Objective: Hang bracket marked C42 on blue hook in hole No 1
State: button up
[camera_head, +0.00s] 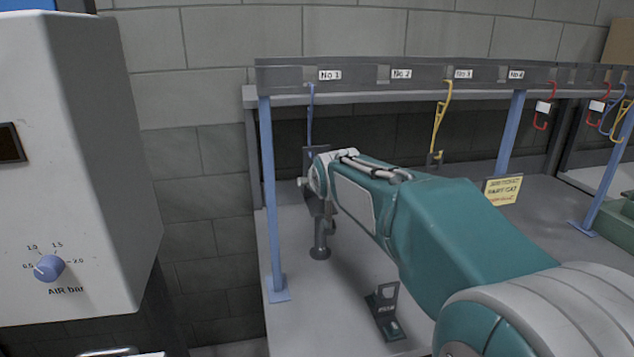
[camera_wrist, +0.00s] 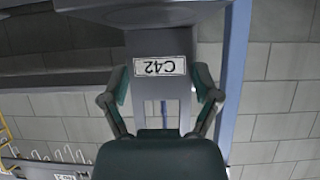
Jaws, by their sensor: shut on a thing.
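The bracket marked C42 (camera_wrist: 160,45) is dark grey, and its white label reads upside down in the wrist view. My gripper (camera_wrist: 160,85) has its two fingers against the bracket's sides, shut on it. In the head view the bracket (camera_head: 312,155) shows partly behind the end of my arm, raised above the bench. A blue hook (camera_head: 310,105) hangs from the rail under the label No 1 (camera_head: 330,75). Its lower end meets the bracket's upper part in the picture. I cannot tell whether the hook passes through the bracket.
Another dark bracket (camera_head: 384,312) lies on the grey bench (camera_head: 310,320). A blue post (camera_head: 270,200) stands left of the hook. A yellow hook (camera_head: 442,115) hangs to the right, with red hooks (camera_head: 545,110) farther along. A yellow sign (camera_head: 503,190) and a grey box (camera_head: 70,160) flank the space.

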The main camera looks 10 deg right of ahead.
jog(key=shift+w+r, duration=0.1)
jog(key=shift+w, duration=0.9)
jog(key=shift+w, duration=1.45)
jog(key=shift+f, duration=1.3)
jog(key=o, duration=1.1)
jog(key=shift+o, duration=0.2)
jog(key=shift+f, duration=0.15)
